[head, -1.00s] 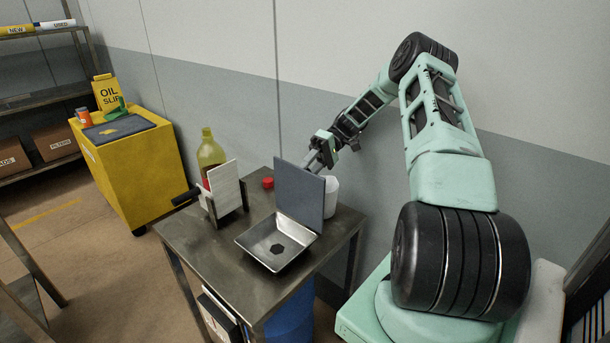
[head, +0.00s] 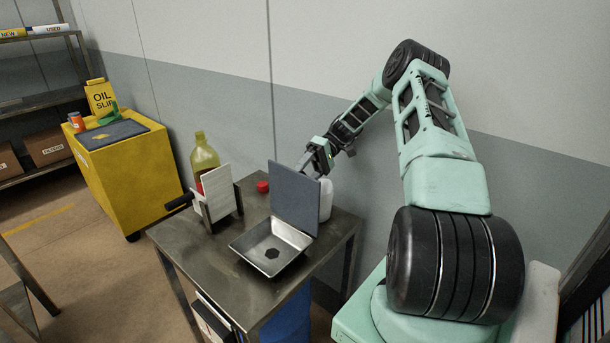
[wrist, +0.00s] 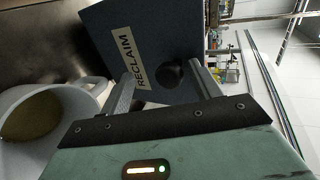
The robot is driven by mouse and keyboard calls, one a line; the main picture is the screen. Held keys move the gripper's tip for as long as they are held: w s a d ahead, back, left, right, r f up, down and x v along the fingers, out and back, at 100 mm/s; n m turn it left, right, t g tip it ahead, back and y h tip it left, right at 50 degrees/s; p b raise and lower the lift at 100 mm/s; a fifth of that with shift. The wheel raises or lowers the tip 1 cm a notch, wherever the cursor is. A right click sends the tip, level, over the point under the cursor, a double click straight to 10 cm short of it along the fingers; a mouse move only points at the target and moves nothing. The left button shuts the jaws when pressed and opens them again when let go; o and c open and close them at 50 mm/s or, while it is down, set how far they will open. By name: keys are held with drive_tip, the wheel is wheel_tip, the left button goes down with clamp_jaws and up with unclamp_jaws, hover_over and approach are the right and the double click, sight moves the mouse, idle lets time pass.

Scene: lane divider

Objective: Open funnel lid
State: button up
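The square metal funnel tray (head: 290,235) sits on the steel table with a dark hole in its floor. Its flat blue-grey lid (head: 294,195) stands upright at the tray's back edge, so the funnel is open. In the wrist view the lid (wrist: 145,30) carries a "RECLAIM" label and a round black knob (wrist: 170,73). My gripper (wrist: 161,70) is at the lid's rear face, its two fingers apart on either side of the knob. A gap shows beside the knob. In the head view the fingertips are hidden behind the lid.
A white container (head: 326,199) stands right behind the lid, and its open mouth (wrist: 42,112) is close to my fingers. A yellow-green bottle (head: 204,160), a white plate in a stand (head: 218,192) and a red cap (head: 263,187) are left on the table. The wall is behind.

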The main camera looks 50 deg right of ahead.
drive_tip(key=shift+s+f, duration=0.1)
drive_tip(key=shift+f, duration=0.1)
wheel_tip(320, 180, up, 10)
drive_tip(key=b, duration=0.2)
drive_tip(key=shift+r, duration=0.25)
idle(0.5)
drive_tip(key=s+a+n+g+h, duration=0.3)
drive_tip(key=a+h, duration=0.4)
drive_tip(key=a, duration=2.1)
drive_tip(key=s+a+n+t+h, duration=0.1)
drive_tip(key=s+a+n+h, duration=0.1)
drive_tip(key=s+a, duration=0.4)
drive_tip(key=s+a+f+n+t+h, duration=0.1)
drive_tip(key=s+a, duration=0.6)
drive_tip(key=s, duration=0.8)
drive_tip(key=n+t+h, duration=0.1)
drive_tip(key=h, duration=0.1)
drive_tip(key=shift+s+a+f+h, duration=0.25)
drive_tip(key=shift+s+h, duration=0.05)
drive_tip(key=shift+h, duration=0.1)
